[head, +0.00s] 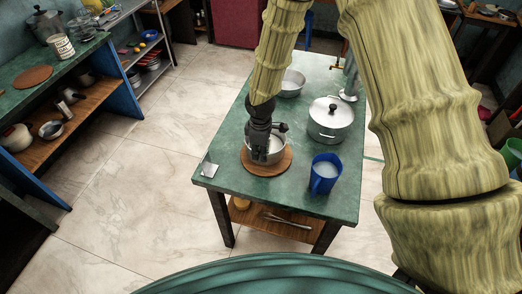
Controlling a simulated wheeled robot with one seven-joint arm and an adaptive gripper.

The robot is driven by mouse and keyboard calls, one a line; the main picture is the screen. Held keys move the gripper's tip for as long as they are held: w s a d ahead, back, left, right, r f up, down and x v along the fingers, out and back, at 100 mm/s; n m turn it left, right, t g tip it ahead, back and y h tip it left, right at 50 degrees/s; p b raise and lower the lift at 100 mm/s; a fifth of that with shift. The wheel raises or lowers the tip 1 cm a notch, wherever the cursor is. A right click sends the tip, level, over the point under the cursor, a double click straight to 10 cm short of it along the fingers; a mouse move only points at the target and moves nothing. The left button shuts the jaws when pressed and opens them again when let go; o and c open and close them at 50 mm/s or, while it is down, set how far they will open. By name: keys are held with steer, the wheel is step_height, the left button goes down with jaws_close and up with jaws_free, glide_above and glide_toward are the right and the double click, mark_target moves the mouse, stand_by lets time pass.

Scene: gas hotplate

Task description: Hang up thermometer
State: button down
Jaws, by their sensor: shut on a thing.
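My gripper (262,154) points down at the small metal pot (277,152) on the round wooden board (281,167). The pot holds something whitish. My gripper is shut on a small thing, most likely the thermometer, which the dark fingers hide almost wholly. The fingers overlap the pot's near left side in the picture. I cannot tell whether they or the held thing touch the pot.
A shelf unit (102,92) stands left; floor between is clear.

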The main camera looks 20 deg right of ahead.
steer(key=shift+f, duration=0.25)
steer(key=c, duration=1.1)
jaws_free()
steer(key=shift+c, duration=0.2)
steer(key=shift+r, duration=0.1)
steer(key=r, duration=1.1)
steer(key=shift+s+a+r, duration=0.1)
steer(key=shift+s+r, duration=0.1)
steer(key=shift+r, duration=0.2)
